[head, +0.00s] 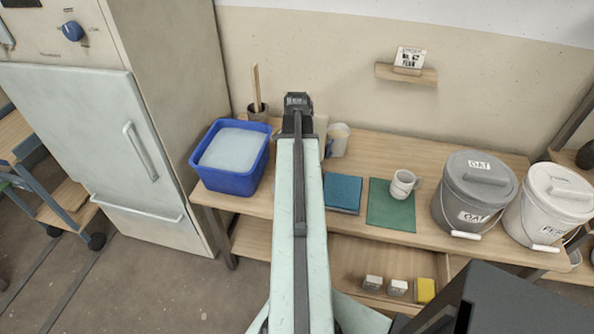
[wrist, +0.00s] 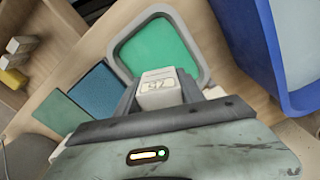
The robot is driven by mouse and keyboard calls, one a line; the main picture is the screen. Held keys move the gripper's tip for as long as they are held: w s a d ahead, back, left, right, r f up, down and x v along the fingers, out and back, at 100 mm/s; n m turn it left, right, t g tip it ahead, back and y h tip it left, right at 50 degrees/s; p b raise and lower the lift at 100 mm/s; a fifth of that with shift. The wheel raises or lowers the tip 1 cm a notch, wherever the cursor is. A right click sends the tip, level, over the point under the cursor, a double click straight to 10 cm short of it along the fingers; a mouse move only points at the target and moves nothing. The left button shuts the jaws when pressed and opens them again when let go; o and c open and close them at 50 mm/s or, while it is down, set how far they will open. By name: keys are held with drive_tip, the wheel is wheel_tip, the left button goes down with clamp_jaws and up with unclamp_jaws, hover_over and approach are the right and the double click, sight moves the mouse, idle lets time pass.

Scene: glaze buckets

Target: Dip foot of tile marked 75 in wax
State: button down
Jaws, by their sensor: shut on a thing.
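My gripper (wrist: 160,88) is shut on a small white tile (wrist: 158,92), whose face bears a mark that reads as 75, turned over in the wrist view. The tile shows between the two fingers. Beyond it is a tray with a grey rim (wrist: 202,52) and a flat green surface (wrist: 155,46), likely the wax. The tile overlaps the tray's near edge in the wrist view; I cannot tell its height or whether its foot touches the green. In the head view my gripper (head: 298,102) is over the back of the bench, and my arm hides the tile and most of the tray area.
A blue tub (head: 232,182) of pale liquid stands left of my arm. To the right are a beaker (head: 338,140), a blue pad (head: 343,193), a green mat (head: 390,215) with a mug (head: 402,184), and two lidded buckets (head: 465,185) (head: 540,215). Small blocks and a yellow sponge (head: 425,290) lie below.

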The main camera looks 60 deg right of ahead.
wheel_tip(320, 180, down, 3)
drive_tip(key=b, duration=0.3)
drive_tip(key=shift+f, duration=0.2)
drive_tip(key=shift+f+b, duration=0.8)
drive_tip(key=shift+b, duration=0.25)
drive_tip(key=shift+f, duration=0.1)
drive_tip(key=shift+f+b, duration=0.85)
drive_tip(key=shift+b, duration=0.1)
drive_tip(key=shift+f, duration=0.1)
idle(0.5)
wheel_tip(320, 180, up, 3)
drive_tip(key=p, duration=0.2)
drive_tip(key=shift+p, duration=0.35)
